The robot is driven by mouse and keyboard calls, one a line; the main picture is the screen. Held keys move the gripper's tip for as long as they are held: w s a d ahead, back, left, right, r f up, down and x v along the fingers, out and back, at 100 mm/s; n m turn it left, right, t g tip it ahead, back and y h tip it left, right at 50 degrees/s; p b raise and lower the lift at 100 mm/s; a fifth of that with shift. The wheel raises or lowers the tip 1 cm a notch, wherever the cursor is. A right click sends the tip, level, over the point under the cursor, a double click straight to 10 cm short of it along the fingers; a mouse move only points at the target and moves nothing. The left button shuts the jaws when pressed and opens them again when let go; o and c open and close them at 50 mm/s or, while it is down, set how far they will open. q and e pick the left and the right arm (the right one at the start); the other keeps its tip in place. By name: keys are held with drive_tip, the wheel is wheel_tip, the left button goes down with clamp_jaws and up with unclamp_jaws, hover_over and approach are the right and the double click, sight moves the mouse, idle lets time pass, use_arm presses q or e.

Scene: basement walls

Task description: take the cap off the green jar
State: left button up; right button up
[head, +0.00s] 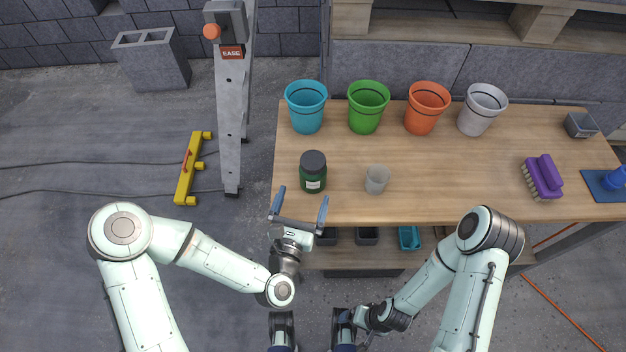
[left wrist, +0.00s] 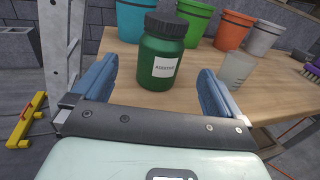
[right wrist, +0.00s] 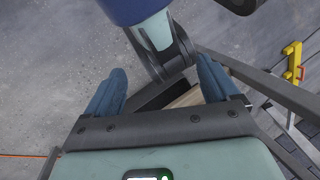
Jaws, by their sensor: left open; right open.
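The green jar (head: 313,182) stands upright on the wooden table, left of centre, with its dark cap (head: 313,161) on top. In the left wrist view the green jar (left wrist: 162,62) shows a white label, and its dark cap (left wrist: 167,24) is seated on it. My left gripper (head: 301,199) is open and empty at the table's front edge, just in front of the jar. In the left wrist view the jar appears beyond and between its blue fingers (left wrist: 154,85), apart from them. My right gripper (right wrist: 160,90) is open and empty, low beside my own body, away from the table.
A translucent cup (head: 377,180) stands right of the jar. Blue (head: 306,107), green (head: 367,107), orange (head: 426,108) and grey (head: 482,109) buckets line the back. A purple brush (head: 542,177) lies at the right. Bare tabletop (head: 450,175) lies between the cup and brush.

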sight(309, 182)
use_arm(q)
drive_tip(key=b, duration=0.3)
drive_tip(key=shift+w+d+f+b, duration=0.25)
drive_tip(key=shift+w+f+b, duration=0.05)
drive_tip(key=shift+w+f, duration=0.05)
drive_tip(key=shift+w+d+b, duration=0.1)
drive_tip(key=shift+w+b, duration=0.1)
drive_tip(key=shift+b, duration=0.1)
drive_tip(key=shift+r+x, duration=0.25)
drive_tip(key=shift+x, duration=0.8)
drive_tip(key=shift+f+x, duration=0.15)
drive_tip(key=shift+x, duration=1.2)
drive_tip(key=shift+f+x, duration=0.15)
drive_tip(key=shift+x, duration=1.25)
use_arm(e)
drive_tip(key=w+d+f+t, duration=0.1)
drive_tip(key=w+f, duration=0.2)
drive_tip(key=f, duration=0.2)
drive_tip(key=shift+w+f, duration=0.2)
drive_tip(key=shift+w, duration=0.05)
drive_tip(key=shift+d, duration=0.1)
use_arm(q)
drive_tip(key=shift+r, duration=0.1)
drive_tip(key=c, duration=1.2)
drive_tip(key=shift+o, duration=0.2)
drive_tip(key=shift+r, duration=0.1)
